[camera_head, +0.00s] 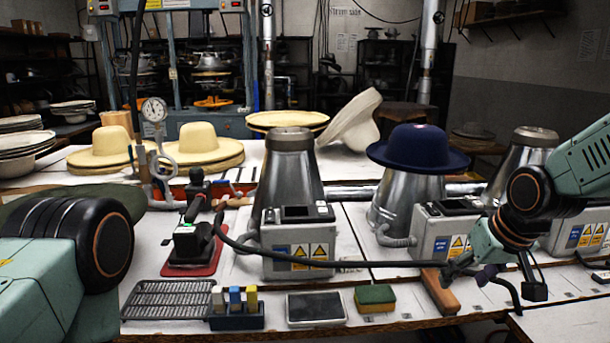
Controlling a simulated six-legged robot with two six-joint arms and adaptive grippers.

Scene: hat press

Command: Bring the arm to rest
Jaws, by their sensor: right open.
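My right arm (522,205) comes in from the right edge. Its black gripper (495,281) hangs low over the front right of the bench, with its fingers spread apart and nothing between them. The left finger is close to a wooden-handled tool (440,291) at the bench's front edge; I cannot tell whether they touch. My left arm (72,243) fills the lower left corner, and its gripper is out of view. A dark blue hat (418,147) sits on the middle metal cone, behind and left of my right gripper.
Metal cones (288,168) with grey control boxes (298,243) line the bench. Straw hats (199,143) stand behind. A black hose runs across the bench towards my right gripper. A wire rack (167,299), a sponge (375,297) and a dark pad (315,308) lie in front.

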